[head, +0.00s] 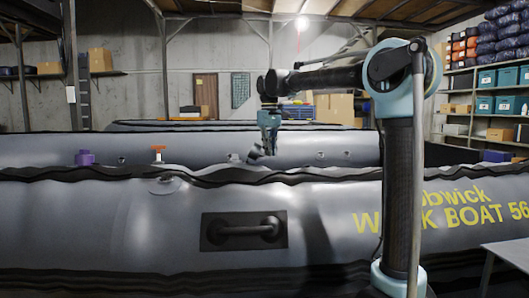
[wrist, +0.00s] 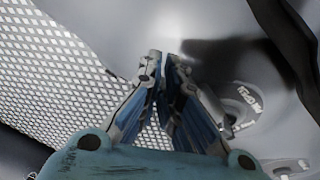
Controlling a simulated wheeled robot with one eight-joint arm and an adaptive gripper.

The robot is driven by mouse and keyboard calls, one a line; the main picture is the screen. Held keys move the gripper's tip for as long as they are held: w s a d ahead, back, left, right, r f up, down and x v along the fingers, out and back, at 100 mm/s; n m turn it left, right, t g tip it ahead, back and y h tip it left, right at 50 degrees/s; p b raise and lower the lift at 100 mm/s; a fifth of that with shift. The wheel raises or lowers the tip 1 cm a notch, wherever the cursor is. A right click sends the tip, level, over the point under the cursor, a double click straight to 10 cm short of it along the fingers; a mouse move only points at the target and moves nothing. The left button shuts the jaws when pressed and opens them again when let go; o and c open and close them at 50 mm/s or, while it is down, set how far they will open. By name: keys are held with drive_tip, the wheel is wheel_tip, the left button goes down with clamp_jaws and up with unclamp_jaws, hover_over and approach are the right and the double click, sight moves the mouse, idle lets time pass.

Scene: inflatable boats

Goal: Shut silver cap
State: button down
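In the wrist view a round grey valve fitting (wrist: 241,108) with lettering on its ring sits in the grey boat fabric, right of my fingers. The right finger covers part of it, and I cannot tell how its cap stands. My gripper (wrist: 163,62) points away from the camera with a narrow gap between its fingertips and nothing visible in it. In the head view my gripper (head: 260,154) hangs just behind the near tube's top edge. A small silver-grey round piece (head: 165,179) shows on the near tube at left; I cannot tell whether it is the cap.
The grey near tube (head: 140,225) with a black handle (head: 244,231) spans the front. The far tube carries a purple cap (head: 85,157) and an orange valve handle (head: 158,151). A perforated floor (wrist: 50,70) fills the wrist view's left. A table (head: 508,252) stands at right.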

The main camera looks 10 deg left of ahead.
sight(255, 143)
drive_tip(key=shift+a+r, duration=0.25)
drive_tip(key=shift+a, duration=0.55)
drive_tip(key=shift+a+r, duration=0.25)
drive_tip(key=shift+a, duration=0.5)
drive_tip(key=shift+s+a+r, duration=0.1)
drive_tip(key=shift+a+r, duration=0.05)
drive_tip(key=shift+a, duration=0.45)
drive_tip(key=shift+s+a+r, duration=0.1)
drive_tip(key=shift+a+r, duration=0.05)
drive_tip(key=shift+a, duration=0.4)
drive_tip(key=shift+w+a+r, duration=0.1)
drive_tip(key=shift+a+r, duration=0.1)
drive_tip(key=shift+r, duration=0.05)
drive_tip(key=shift+w+a+f, duration=0.15)
drive_tip(key=shift+w+a, duration=0.15)
drive_tip(key=shift+w, duration=0.35)
drive_tip(key=shift+s+a+r, duration=0.65)
drive_tip(key=shift+s+a+f, duration=0.1)
drive_tip(key=shift+s+a, duration=0.1)
drive_tip(key=shift+a, duration=0.5)
drive_tip(key=shift+s+a, duration=0.25)
drive_tip(key=shift+a, duration=0.4)
drive_tip(key=shift+s+a+f, duration=0.1)
drive_tip(key=shift+s+a, duration=0.1)
drive_tip(key=shift+a, duration=0.5)
drive_tip(key=shift+s+a+f, duration=0.15)
drive_tip(key=shift+a+f, duration=0.05)
drive_tip(key=shift+a, duration=0.2)
drive_tip(key=shift+s+a+f, duration=0.15)
drive_tip(key=shift+a, duration=0.2)
